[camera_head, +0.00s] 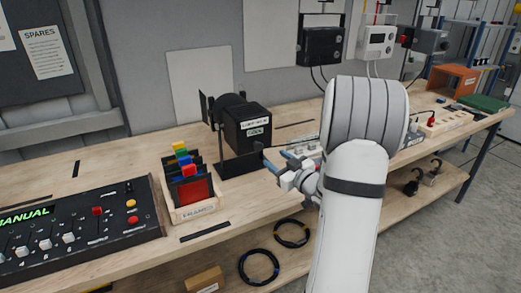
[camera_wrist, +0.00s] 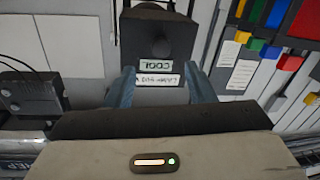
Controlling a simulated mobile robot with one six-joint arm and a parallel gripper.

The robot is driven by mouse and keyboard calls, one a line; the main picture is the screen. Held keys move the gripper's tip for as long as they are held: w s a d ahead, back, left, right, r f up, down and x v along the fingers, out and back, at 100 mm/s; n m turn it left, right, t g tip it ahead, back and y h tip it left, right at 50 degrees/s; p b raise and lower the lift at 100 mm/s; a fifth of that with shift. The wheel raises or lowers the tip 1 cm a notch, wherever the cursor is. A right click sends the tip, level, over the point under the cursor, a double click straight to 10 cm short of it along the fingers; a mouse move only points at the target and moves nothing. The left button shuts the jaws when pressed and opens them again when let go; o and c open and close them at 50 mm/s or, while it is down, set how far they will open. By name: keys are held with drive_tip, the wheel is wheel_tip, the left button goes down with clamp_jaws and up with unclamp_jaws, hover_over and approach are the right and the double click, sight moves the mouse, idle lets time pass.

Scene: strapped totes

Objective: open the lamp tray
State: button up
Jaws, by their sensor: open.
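The black lamp housing (camera_head: 246,128) stands on the bench with a round lens end facing left. Its front carries white labels, one reading COOL (camera_head: 255,132). In the wrist view the housing (camera_wrist: 138,32) appears upside down, with a dark round knob on its face. I cannot make out a separate tray edge or how far any tray is out. My gripper (camera_head: 281,163) is open, beside the housing at its lower right, with blue fingers. In the wrist view the fingers (camera_wrist: 159,72) stand on either side of the labelled face, with nothing visibly held between them.
A wooden rack (camera_head: 194,207) of coloured frames stands left of the lamp. A control panel (camera_head: 78,222) is at the far left. Black cable coils (camera_head: 258,267) lie on the lower shelf. A white power strip sits behind my arm. Bench between rack and lamp is mostly clear.

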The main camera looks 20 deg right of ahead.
sight(260, 148)
drive_tip(key=w, duration=0.2)
drive_tip(key=w+a+p, duration=0.1)
drive_tip(key=w, duration=0.4)
drive_tip(key=shift+w+a+p, duration=0.25)
drive_tip(key=shift+p, duration=0.15)
clamp_jaws()
